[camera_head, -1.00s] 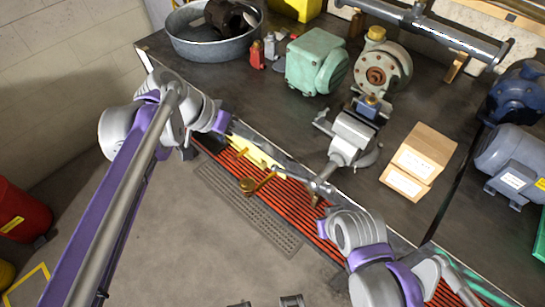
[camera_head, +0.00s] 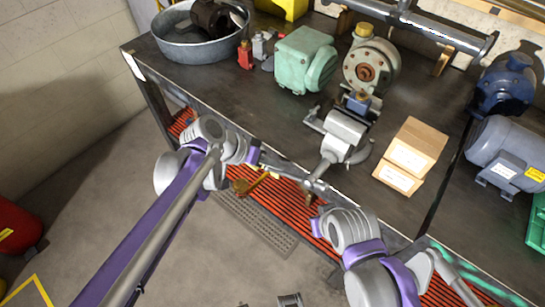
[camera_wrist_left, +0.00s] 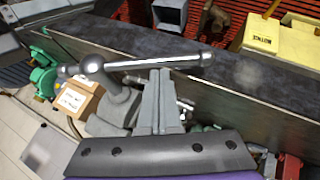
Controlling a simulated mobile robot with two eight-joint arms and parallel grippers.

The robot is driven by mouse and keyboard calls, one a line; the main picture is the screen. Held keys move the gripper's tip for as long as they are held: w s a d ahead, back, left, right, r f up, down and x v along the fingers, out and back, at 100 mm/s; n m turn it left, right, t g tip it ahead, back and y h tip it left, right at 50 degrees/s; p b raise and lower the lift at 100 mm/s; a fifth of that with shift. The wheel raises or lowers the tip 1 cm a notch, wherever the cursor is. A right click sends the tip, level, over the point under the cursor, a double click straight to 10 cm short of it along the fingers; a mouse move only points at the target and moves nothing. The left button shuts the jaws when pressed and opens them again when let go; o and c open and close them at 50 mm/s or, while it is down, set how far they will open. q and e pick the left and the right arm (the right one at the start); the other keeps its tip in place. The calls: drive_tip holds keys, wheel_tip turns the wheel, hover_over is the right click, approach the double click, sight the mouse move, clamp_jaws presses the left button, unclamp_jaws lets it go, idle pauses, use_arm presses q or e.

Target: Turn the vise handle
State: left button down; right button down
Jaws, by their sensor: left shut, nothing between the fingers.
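The grey bench vise (camera_head: 346,135) stands on the dark workbench near its front edge. Its screw sticks out over the edge towards me and carries the slim metal handle bar (camera_head: 292,172). In the left wrist view the handle bar (camera_wrist_left: 150,62) runs nearly level across the picture, with a round joint near its left end. My left gripper (camera_head: 257,156) is by the bar's left end; its fingers (camera_wrist_left: 160,100) are shut and empty, close to the bar. I cannot tell whether they touch it. My right gripper (camera_head: 316,226) is below the vise; its fingers are not clear.
Cardboard boxes (camera_head: 411,157), a green motor (camera_head: 304,60) and a blue-grey motor (camera_head: 510,160) stand on the bench. A metal tub (camera_head: 190,45) is at the back left. Red slatted matting (camera_head: 280,190) and a yellow bin (camera_wrist_left: 275,42) lie below the bench edge.

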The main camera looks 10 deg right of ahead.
idle(0.3)
use_arm(q)
drive_tip(key=shift+f+g+h+b, duration=0.3)
drive_tip(key=shift+f+b, duration=0.1)
drive_tip(key=shift+b, duration=0.05)
use_arm(e)
drive_tip(key=shift+s+f, duration=0.15)
drive_tip(key=shift+f, duration=0.35)
drive_tip(key=shift+f, duration=0.15)
